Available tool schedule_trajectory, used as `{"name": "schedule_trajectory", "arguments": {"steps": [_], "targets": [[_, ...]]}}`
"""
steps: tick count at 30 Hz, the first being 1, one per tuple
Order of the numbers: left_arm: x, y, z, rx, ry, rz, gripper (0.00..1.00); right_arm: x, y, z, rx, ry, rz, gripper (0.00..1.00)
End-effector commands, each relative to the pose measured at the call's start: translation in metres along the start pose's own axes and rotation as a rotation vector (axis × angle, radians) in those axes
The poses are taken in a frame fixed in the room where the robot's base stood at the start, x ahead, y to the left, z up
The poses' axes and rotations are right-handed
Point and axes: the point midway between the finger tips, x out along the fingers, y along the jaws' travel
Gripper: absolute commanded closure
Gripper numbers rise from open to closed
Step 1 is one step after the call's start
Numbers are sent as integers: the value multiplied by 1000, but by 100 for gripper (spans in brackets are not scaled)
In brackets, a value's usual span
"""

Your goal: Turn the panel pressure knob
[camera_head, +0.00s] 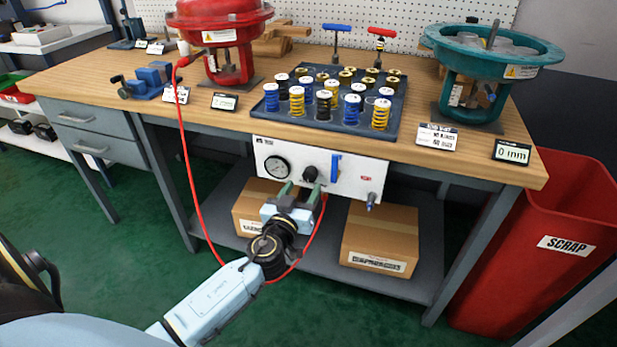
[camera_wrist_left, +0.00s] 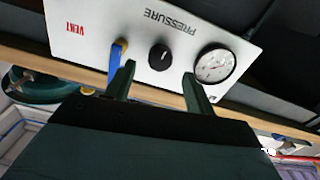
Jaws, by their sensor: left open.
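The white control panel (camera_head: 345,181) hangs under the front edge of the workbench. Its black pressure knob (camera_head: 310,174) sits between a round gauge (camera_head: 277,168) and a blue lever (camera_head: 336,167). My left gripper (camera_head: 302,187) is open just in front of the panel, below the knob. In the left wrist view the knob (camera_wrist_left: 159,57) shows in the gap between the two green fingers of the left gripper (camera_wrist_left: 160,82), apart from both. One fingertip is close to the lever (camera_wrist_left: 117,54). The gauge (camera_wrist_left: 214,65) is beyond the other finger. My right gripper is not in view.
A red hose (camera_head: 187,150) runs from the red actuator (camera_head: 222,30) down past the panel. Cardboard boxes (camera_head: 381,235) stand on the shelf below. A tray of springs (camera_head: 390,105) and a teal actuator (camera_head: 490,60) are on the benchtop. A red scrap bin (camera_head: 560,240) stands at right.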

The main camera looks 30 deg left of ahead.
Motion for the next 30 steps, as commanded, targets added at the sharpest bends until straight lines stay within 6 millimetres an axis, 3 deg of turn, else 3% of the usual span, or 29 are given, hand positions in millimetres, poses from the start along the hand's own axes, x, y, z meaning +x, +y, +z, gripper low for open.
{"name": "schedule_trajectory", "arguments": {"steps": [3, 9, 22, 30], "targets": [[23, 0, 0, 1, 1, 0, 46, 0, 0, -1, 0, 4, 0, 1], [47, 0, 0, -1, 0, 0, 46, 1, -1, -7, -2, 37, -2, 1], [55, 0, 1, 0, -1, 0, 46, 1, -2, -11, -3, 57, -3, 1], [55, 0, 1, -1, -1, 0, 81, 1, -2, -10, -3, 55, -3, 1]]}}
